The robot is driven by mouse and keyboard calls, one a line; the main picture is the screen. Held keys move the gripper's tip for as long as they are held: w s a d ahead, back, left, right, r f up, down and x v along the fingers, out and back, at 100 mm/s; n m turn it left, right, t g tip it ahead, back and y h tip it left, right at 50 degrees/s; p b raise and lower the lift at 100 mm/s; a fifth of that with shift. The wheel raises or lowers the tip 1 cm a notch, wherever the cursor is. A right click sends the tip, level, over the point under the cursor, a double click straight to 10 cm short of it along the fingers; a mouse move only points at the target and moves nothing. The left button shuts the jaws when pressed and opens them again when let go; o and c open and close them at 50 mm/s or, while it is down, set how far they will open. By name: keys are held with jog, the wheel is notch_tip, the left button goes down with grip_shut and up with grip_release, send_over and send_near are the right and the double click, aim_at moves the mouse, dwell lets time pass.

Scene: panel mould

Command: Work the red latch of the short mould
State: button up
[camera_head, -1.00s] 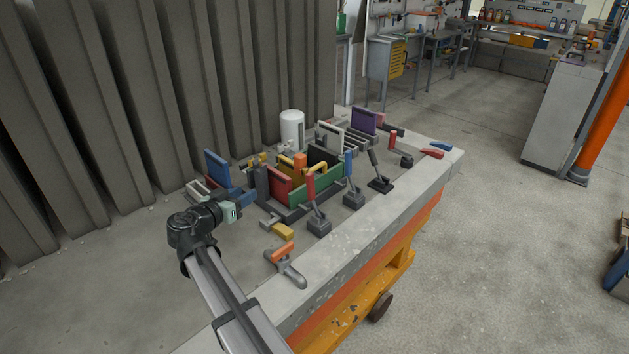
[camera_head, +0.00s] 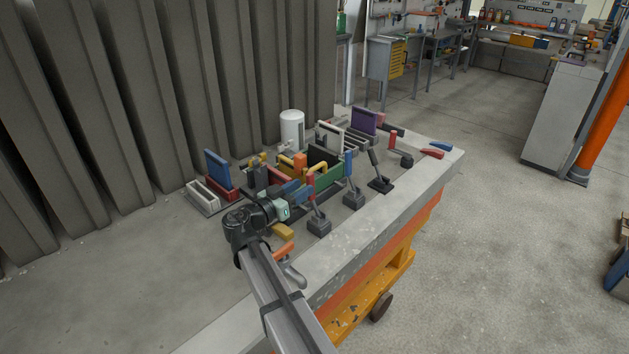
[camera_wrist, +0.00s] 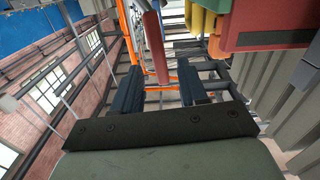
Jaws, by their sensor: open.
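A red-handled latch lever (camera_head: 311,184) stands upright on a grey base (camera_head: 319,226) beside the mould. The mould, with a green side panel (camera_head: 330,179), sits just behind it on the slab. My gripper (camera_head: 303,197) is open right at the lever, its wrist to the lower left. In the wrist view the red handle (camera_wrist: 156,50) rises between the two dark blue fingers (camera_wrist: 160,72), with gaps visible on both sides. The green and red mould panels (camera_wrist: 270,30) are at the upper right there. The mould's red panel is mostly hidden by my gripper in the head view.
A yellow block (camera_head: 283,231) and an orange-handled tool (camera_head: 284,248) lie close to my arm. A white cylinder (camera_head: 291,130) stands behind.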

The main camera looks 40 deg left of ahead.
aim_at(307, 184)
jog(key=shift+w, duration=3.15)
grip_shut()
